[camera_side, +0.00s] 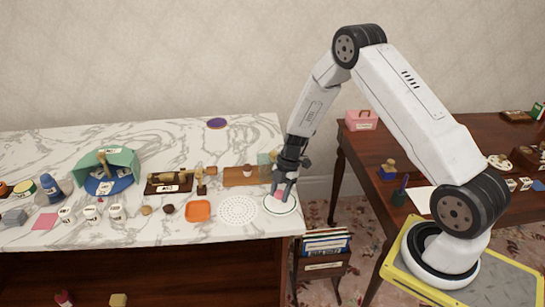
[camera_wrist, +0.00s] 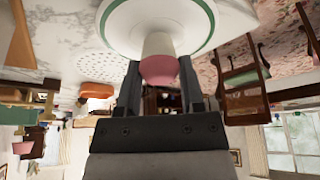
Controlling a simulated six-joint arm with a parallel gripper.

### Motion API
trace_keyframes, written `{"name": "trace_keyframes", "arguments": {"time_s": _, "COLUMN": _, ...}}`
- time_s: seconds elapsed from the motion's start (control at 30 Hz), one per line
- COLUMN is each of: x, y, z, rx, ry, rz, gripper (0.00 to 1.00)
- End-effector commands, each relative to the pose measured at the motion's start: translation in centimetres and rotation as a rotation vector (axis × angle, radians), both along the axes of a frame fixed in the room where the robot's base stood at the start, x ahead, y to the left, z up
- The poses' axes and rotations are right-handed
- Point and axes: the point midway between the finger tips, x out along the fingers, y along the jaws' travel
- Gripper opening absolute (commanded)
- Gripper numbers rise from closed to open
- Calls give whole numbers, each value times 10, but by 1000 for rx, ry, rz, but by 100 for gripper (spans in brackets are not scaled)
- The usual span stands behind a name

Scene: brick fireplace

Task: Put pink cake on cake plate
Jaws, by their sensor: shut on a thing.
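My gripper (camera_side: 282,191) points down over the cake plate (camera_side: 283,210), a white round plate with a green ring near the marble counter's right end. It is shut on the pink cake (camera_side: 278,194), which is small and partly hidden by the fingers. In the wrist view the pink cake (camera_wrist: 158,70) sits between the two fingers of my gripper (camera_wrist: 158,85), with a pale part on its plate side. The cake plate (camera_wrist: 205,18) fills the top of that view. The cake is over the plate and looks very close to it; I cannot tell whether they touch.
A white perforated round mat (camera_side: 238,210) and an orange square dish (camera_side: 198,211) lie left of the plate. A wooden board (camera_side: 240,177) lies behind. The counter's right edge is close by. A magazine rack (camera_side: 325,255) stands on the floor beyond it.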

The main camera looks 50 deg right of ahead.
Motion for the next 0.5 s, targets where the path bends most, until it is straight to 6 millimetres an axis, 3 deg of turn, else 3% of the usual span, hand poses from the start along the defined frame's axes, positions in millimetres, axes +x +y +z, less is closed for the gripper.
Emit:
{"name": "trace_keyframes", "arguments": {"time_s": 0.23, "x": 0, "y": 0, "z": -4, "rx": 0, "ry": 0, "rz": 0, "gripper": 0}}
{"name": "trace_keyframes", "arguments": {"time_s": 0.27, "x": 0, "y": 0, "z": -4, "rx": 0, "ry": 0, "rz": 0, "gripper": 52}}
{"name": "trace_keyframes", "arguments": {"time_s": 0.3, "x": 0, "y": 0, "z": -4, "rx": 0, "ry": 0, "rz": 0, "gripper": 65}}
{"name": "trace_keyframes", "arguments": {"time_s": 0.4, "x": 0, "y": 0, "z": -4, "rx": 0, "ry": 0, "rz": 0, "gripper": 90}}
{"name": "trace_keyframes", "arguments": {"time_s": 0.5, "x": 0, "y": 0, "z": -4, "rx": 0, "ry": 0, "rz": 0, "gripper": 90}}
